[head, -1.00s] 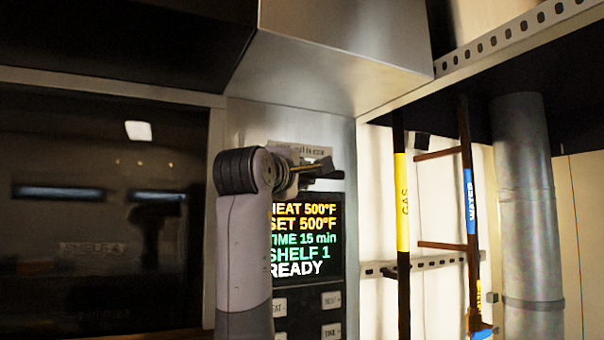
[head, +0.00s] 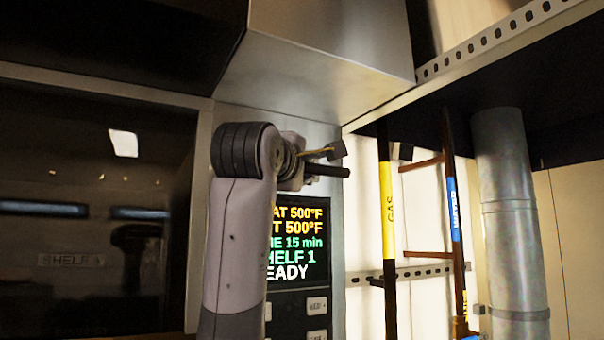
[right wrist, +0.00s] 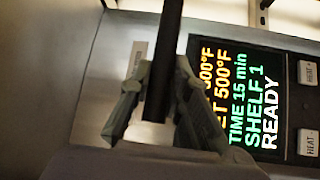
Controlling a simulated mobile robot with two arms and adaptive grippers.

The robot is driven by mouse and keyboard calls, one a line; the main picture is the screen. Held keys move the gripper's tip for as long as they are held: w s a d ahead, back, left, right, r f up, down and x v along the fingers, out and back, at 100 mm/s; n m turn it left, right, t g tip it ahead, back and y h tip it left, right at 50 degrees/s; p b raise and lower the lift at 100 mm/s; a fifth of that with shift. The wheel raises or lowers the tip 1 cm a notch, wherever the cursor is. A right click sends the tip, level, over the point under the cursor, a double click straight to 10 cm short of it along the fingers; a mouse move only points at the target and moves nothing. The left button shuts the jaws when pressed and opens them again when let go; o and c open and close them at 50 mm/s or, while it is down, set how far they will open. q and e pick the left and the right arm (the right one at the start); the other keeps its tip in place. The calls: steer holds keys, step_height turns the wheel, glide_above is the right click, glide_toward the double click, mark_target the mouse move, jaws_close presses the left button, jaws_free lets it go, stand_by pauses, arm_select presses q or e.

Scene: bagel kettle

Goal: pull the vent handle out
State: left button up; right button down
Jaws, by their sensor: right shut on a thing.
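The vent handle (head: 328,170) is a black bar at the upper part of the oven's control panel, sticking out to the right past my right gripper (head: 312,162). In the right wrist view the handle (right wrist: 163,60) runs from the top edge down between the two fingers of my right gripper (right wrist: 158,98), which are shut on it. The handle's inner end and its joint with the panel are hidden by my gripper and wrist. My left gripper is not in view.
The lit oven display (head: 300,240) is just below my wrist, with buttons (head: 317,306) under it. A dark glass oven door (head: 90,220) is on the left. A metal hood (head: 315,85) overhangs above.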

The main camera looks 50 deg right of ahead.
steer(key=c, duration=1.9)
jaws_free()
steer(key=shift+f, duration=0.15)
steer(key=o, duration=0.4)
steer(key=shift+s+a, duration=0.1)
steer(key=shift+s, duration=0.15)
steer(key=shift+w, duration=0.1)
steer(key=v, duration=1.2)
